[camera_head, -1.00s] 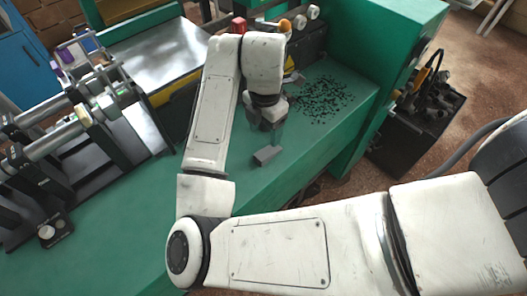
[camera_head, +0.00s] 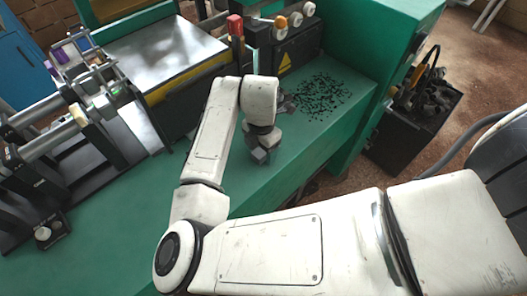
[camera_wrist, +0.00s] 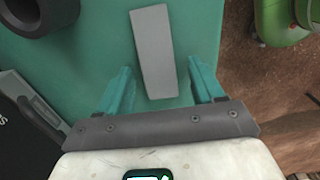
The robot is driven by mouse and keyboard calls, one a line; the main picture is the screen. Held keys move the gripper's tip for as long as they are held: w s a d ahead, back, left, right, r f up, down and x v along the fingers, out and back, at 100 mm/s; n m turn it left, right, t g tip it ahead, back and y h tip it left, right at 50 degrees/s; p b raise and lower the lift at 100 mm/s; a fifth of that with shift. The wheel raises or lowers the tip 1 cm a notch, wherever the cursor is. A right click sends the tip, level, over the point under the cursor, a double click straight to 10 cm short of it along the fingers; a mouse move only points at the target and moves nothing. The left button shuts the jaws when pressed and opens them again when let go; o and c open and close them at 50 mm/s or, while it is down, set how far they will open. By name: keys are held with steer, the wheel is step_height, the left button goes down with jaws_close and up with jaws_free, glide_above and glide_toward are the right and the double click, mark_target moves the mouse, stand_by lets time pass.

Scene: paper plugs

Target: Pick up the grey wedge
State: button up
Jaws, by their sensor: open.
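The grey wedge (camera_wrist: 153,50) lies on the green bench top, and its near end sits between the two teal fingers of my gripper (camera_wrist: 160,90) in the wrist view. The fingers are apart, with a gap on both sides of the wedge. In the head view the wedge (camera_head: 260,156) shows just below the end of my arm, partly hidden by my gripper (camera_head: 263,143). How high my fingers are above the bench is hard to tell.
Black scraps (camera_head: 320,97) lie scattered on the bench to the right. A machine with rollers (camera_head: 60,120) stands at the left. A dark ring-shaped thing (camera_wrist: 38,14) is at the wrist view's upper left.

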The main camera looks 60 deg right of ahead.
steer(key=shift+c, duration=0.5)
steer(key=c, duration=1)
